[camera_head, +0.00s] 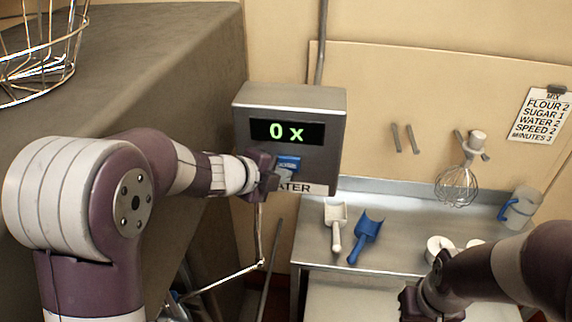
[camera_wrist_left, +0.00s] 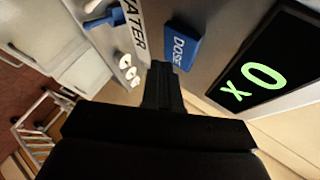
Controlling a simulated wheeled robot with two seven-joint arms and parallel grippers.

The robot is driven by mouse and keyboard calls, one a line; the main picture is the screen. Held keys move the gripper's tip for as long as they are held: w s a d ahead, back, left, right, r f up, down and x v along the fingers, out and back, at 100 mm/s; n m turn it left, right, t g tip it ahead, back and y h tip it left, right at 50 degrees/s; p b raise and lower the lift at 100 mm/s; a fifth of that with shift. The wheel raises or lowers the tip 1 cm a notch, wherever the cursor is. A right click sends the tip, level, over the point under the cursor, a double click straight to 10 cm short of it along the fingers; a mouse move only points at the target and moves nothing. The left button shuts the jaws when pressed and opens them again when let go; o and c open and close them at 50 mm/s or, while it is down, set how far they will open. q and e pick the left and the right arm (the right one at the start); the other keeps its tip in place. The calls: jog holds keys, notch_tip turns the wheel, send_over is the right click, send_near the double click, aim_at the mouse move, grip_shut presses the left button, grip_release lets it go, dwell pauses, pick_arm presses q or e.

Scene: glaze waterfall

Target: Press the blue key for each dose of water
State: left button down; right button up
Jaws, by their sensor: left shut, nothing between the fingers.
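The blue key (camera_head: 288,162) sits on the front of a grey metal box (camera_head: 335,128), under a dark display (camera_head: 288,132) that reads "0 x" in green. A "WATER" label, partly hidden, is below the key. In the left wrist view the blue key (camera_wrist_left: 182,46) is marked "DOSE". My left gripper (camera_head: 274,172) is shut and empty, its tips at the key's lower left in the head view. In the left wrist view its fingertips (camera_wrist_left: 160,68) are close to the key; I cannot tell whether they touch it. My right gripper (camera_head: 418,302) is low at the right, its fingers unclear.
A steel bench (camera_head: 385,258) holds a white scoop (camera_head: 336,222), a blue scoop (camera_head: 366,232) and a blue-handled jug (camera_head: 520,208). A whisk (camera_head: 460,180) hangs on the wall. A note (camera_head: 540,116) lists "WATER 2". A wire basket (camera_head: 40,50) is at upper left.

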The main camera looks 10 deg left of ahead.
pick_arm(q)
jog(key=shift+w, duration=0.15)
jog(key=shift+w, duration=0.3)
jog(key=shift+w+p, duration=0.45)
dwell(0.8)
jog(key=shift+s, duration=0.95)
jog(key=s+b, duration=0.1)
jog(key=s, duration=0.4)
